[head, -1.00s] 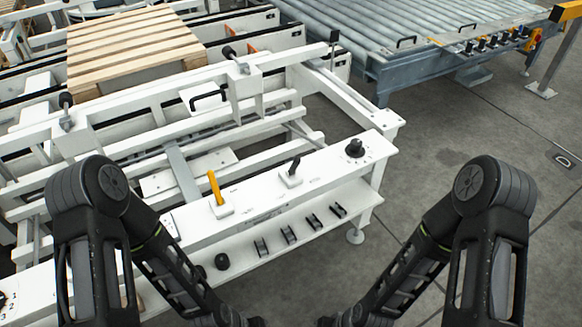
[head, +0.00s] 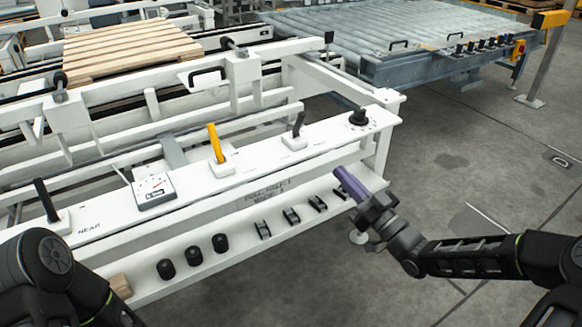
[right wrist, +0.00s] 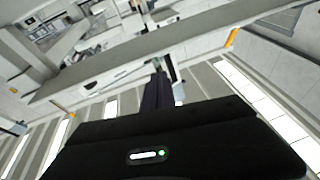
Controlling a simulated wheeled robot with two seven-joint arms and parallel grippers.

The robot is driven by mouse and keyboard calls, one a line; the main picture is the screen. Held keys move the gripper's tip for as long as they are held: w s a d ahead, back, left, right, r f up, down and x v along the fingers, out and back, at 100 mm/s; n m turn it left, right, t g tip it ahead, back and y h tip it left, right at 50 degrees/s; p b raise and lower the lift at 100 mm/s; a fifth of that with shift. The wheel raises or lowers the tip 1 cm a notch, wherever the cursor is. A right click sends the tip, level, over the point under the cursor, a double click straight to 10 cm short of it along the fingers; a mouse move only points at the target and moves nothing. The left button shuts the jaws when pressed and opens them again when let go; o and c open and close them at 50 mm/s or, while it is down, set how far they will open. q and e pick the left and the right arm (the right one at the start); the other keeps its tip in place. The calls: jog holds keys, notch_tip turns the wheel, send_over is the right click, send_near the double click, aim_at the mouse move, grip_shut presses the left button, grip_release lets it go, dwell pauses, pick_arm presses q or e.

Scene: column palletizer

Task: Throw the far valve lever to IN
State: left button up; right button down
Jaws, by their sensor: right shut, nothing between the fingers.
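A white control panel (head: 255,160) runs along the front of the white machine frame in the head view. A black lever (head: 298,125) stands on a white base toward its right end, tilted slightly right; its label is too small to read. A yellow lever (head: 215,143) stands left of it, and another black lever (head: 45,200) stands at the left end by the word NEAR. My right gripper (head: 348,181), with purple fingers, is shut and empty. It is in front of the panel, right of and below the right black lever, apart from it. My left gripper is out of view.
A black knob (head: 358,117) sits on the panel's right end. The lower shelf holds several black clips (head: 291,217) and black cylinders (head: 193,255). Open floor (head: 440,190) lies to the right.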

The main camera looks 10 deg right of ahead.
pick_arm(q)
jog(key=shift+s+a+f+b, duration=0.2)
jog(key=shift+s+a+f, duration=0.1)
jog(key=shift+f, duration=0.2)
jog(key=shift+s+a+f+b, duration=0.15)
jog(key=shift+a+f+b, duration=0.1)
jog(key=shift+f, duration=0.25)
pick_arm(e)
jog(key=s+r+n+y, duration=0.1)
jog(key=s+d+r+n+y, duration=0.1)
jog(key=n, duration=0.1)
jog(key=shift+s+r, duration=0.2)
jog(key=shift+r, duration=0.1)
jog(key=shift+a, duration=0.1)
jog(key=b, duration=0.4)
send_near(298, 125)
jog(key=d+r+x, duration=0.1)
jog(key=x, duration=0.5)
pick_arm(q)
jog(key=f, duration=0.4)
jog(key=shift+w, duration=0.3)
pick_arm(e)
jog(key=shift+w+a+r, duration=0.15)
jog(key=shift+w, duration=0.05)
pick_arm(q)
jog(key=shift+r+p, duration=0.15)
jog(key=shift+p, duration=0.2)
